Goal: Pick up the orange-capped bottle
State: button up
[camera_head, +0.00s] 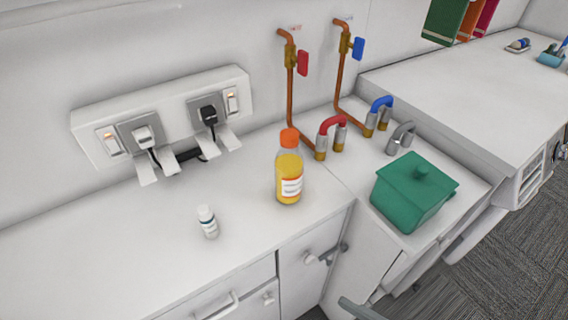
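The orange-capped bottle (289,172) stands upright on the white counter, near the middle of the head camera view. It has an orange cap, a clear neck, yellow-orange contents and a white label. Copper pipes and a red-handled fitting are close behind it and to its right. My gripper cannot be made out in this view.
A small white bottle (208,222) stands to the left on the counter (110,255). A green lidded box (413,192) sits to the right. A socket panel (165,115) with plugs is on the wall. Red (332,124) and blue (380,105) pipe fittings rise behind. The counter's front left is clear.

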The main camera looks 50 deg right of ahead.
aim_at(289, 162)
jog(key=j+z, duration=0.2)
jog(key=j, duration=0.35)
jog(key=j+z, duration=0.25)
jog(key=j, duration=0.3)
jog(key=k+j+z, duration=0.2)
jog(key=j, duration=0.35)
